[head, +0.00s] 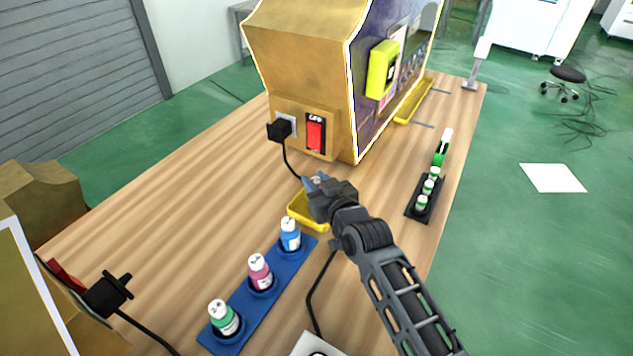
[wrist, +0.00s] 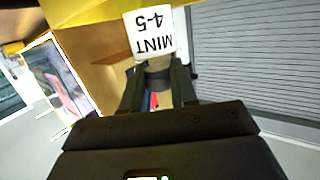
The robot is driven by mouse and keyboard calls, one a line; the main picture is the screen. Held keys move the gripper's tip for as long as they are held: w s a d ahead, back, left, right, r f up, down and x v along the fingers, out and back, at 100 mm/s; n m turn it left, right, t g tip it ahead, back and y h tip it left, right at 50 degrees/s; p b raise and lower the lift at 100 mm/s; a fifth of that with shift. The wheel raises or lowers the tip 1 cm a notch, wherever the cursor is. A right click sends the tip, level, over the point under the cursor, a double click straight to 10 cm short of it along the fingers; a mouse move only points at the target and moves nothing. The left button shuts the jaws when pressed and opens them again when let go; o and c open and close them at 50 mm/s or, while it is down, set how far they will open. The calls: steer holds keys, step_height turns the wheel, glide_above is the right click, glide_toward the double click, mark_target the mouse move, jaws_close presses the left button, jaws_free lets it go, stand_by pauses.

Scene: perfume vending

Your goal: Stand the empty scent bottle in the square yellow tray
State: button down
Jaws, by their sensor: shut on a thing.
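My gripper (head: 314,184) is shut on the scent bottle, over the far part of the square yellow tray (head: 294,211). In the wrist view the bottle's white label (wrist: 150,33) reads MINT 4-5 upside down in the picture, and its narrower part sits between my fingers (wrist: 157,88). Yellow, likely the tray, fills the top edge of the wrist view beyond the label. In the head view my gripper hides most of the bottle and part of the tray. I cannot tell whether the bottle's base touches the tray.
A blue rack (head: 243,308) holds green, pink and blue bottles in front of the tray. A black rack (head: 411,209) with small green-and-white bottles stands at right. The yellow vending machine (head: 297,60), with a red switch (head: 316,133) and black plug (head: 279,130), stands behind. Cables cross the table.

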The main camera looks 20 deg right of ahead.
steer(key=shift+f, duration=0.2)
steer(key=c, duration=0.8)
jaws_free()
steer(key=shift+r, duration=0.2)
steer(key=s+r, duration=0.2)
steer(key=s, duration=0.9)
steer(key=shift+s+d+r, duration=0.25)
steer(key=shift+s, duration=0.15)
